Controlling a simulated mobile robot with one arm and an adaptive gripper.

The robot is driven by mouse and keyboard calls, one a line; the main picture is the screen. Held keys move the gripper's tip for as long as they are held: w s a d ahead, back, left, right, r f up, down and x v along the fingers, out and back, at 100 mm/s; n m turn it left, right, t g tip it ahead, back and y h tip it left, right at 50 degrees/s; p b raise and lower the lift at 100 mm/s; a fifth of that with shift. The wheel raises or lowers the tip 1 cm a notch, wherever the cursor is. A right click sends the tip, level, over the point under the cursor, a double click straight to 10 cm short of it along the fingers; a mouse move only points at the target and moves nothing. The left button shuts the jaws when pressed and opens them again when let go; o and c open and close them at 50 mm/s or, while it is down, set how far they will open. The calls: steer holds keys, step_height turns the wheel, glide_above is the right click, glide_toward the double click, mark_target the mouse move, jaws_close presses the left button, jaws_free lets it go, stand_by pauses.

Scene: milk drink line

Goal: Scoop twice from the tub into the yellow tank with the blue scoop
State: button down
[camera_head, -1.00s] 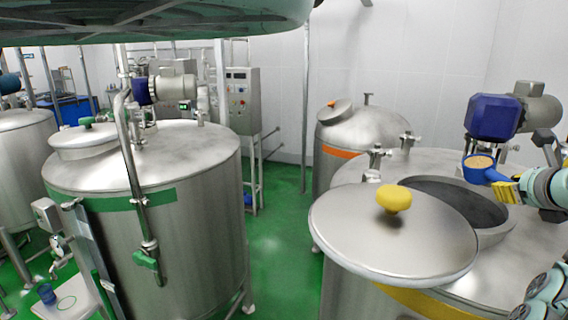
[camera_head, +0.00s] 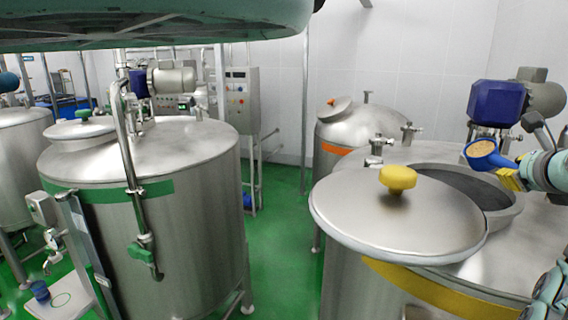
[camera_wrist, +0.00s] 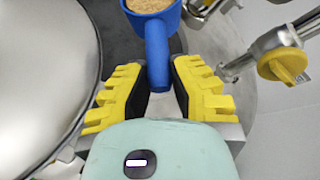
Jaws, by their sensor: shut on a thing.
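The blue scoop (camera_head: 483,154) holds tan powder and sits over the open hatch of the yellow-banded tank (camera_head: 425,289). It is tilted a little in the head view. My gripper (camera_head: 512,174) is shut on the scoop's handle, and the wrist view shows the handle (camera_wrist: 157,60) between the yellow-padded fingers (camera_wrist: 157,88). The powder (camera_wrist: 147,5) shows at the top edge of the wrist view, where the bowl is cut off. The tank's lid (camera_head: 396,217), with a yellow knob, is swung aside to the left of the hatch. I cannot identify the tub in these frames.
A green-banded tank (camera_head: 190,215) stands at the left and an orange-banded tank (camera_head: 340,130) at the back. A blue motor (camera_head: 497,103) rises behind the hatch. A yellow valve knob (camera_wrist: 282,66) is right of the scoop in the wrist view. Green floor lies between the tanks.

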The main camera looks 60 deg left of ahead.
steer(key=shift+s+a+f+n+t+b, duration=0.15)
steer(key=shift+f+n+t+b, duration=0.4)
steer(key=shift+b, duration=0.85)
steer(key=shift+f+n+t+b, duration=0.15)
steer(key=shift+n+t+b, duration=0.55)
steer(key=shift+b, duration=1.1)
steer(key=shift+f+n+t+b, duration=0.15)
steer(key=shift+n+t+b, duration=0.2)
steer(key=shift+n+b, duration=1.05)
steer(key=shift+f+n+t+b, duration=0.25)
steer(key=shift+n+t+b, duration=0.55)
steer(key=shift+b, duration=1.75)
steer(key=shift+f+n+t+b, duration=0.25)
steer(key=shift+n+t+b, duration=0.5)
steer(key=shift+b, duration=1.8)
steer(key=shift+n+y+b, duration=0.6)
steer(key=shift+n+b, duration=0.8)
steer(key=shift+b, duration=0.65)
